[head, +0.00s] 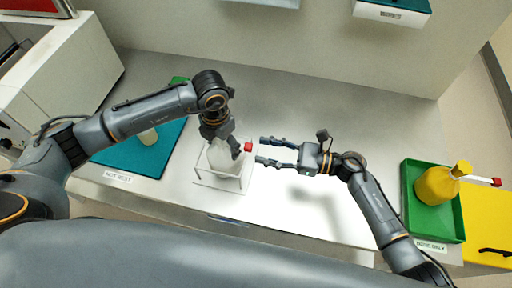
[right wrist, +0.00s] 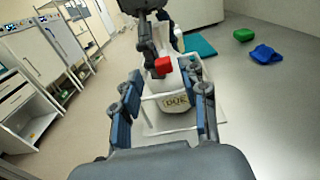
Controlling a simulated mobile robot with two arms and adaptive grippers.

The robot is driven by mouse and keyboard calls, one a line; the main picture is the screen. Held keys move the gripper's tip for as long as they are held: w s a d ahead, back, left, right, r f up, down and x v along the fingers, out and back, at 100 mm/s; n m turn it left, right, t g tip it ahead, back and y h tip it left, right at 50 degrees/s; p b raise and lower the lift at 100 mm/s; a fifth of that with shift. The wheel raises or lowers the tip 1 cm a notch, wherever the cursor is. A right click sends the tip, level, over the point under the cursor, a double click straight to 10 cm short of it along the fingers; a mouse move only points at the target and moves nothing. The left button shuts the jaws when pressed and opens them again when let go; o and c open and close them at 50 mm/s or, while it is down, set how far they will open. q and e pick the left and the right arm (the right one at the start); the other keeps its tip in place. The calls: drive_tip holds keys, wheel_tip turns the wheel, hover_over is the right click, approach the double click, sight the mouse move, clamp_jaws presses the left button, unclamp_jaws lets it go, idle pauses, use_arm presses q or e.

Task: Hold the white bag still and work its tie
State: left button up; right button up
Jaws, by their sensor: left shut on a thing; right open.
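The white bag (head: 217,156) stands inside a white wire frame (head: 220,184) near the middle of the counter. A red-ended tie (head: 248,147) sticks out to the right at its neck. My left gripper (head: 236,150) comes from above and is shut on the bag's neck, hiding part of it. My right gripper (head: 262,150) is open just right of the red end, fingers pointing left at it, and empty. In the right wrist view the red end (right wrist: 163,66) and the lettered bag (right wrist: 175,103) lie beyond and between the open fingers.
A teal mat (head: 120,160) labelled "NOT JUST", with a pale item on it, lies left. A green tray (head: 446,228) at the right holds a yellow bag (head: 434,186) with a red-tipped tie.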

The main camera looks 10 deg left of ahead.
use_arm(q)
drive_tip(key=shift+s+f, duration=0.2)
drive_tip(key=shift+f, duration=0.15)
use_arm(e)
drive_tip(key=d, duration=0.8)
drive_tip(key=shift+d, duration=0.2)
drive_tip(key=shift+s, duration=0.1)
use_arm(q)
drive_tip(key=o, duration=1.1)
drive_tip(key=shift+c, duration=0.2)
drive_tip(key=o, duration=0.4)
drive_tip(key=shift+w, duration=0.1)
drive_tip(key=shift+o, duration=0.4)
drive_tip(key=shift+w+a, duration=0.1)
drive_tip(key=shift+w, duration=0.15)
use_arm(e)
drive_tip(key=shift+w+a+f, duration=0.1)
drive_tip(key=shift+w, duration=0.15)
use_arm(q)
drive_tip(key=shift+r, duration=0.1)
use_arm(e)
drive_tip(key=shift+s, duration=0.1)
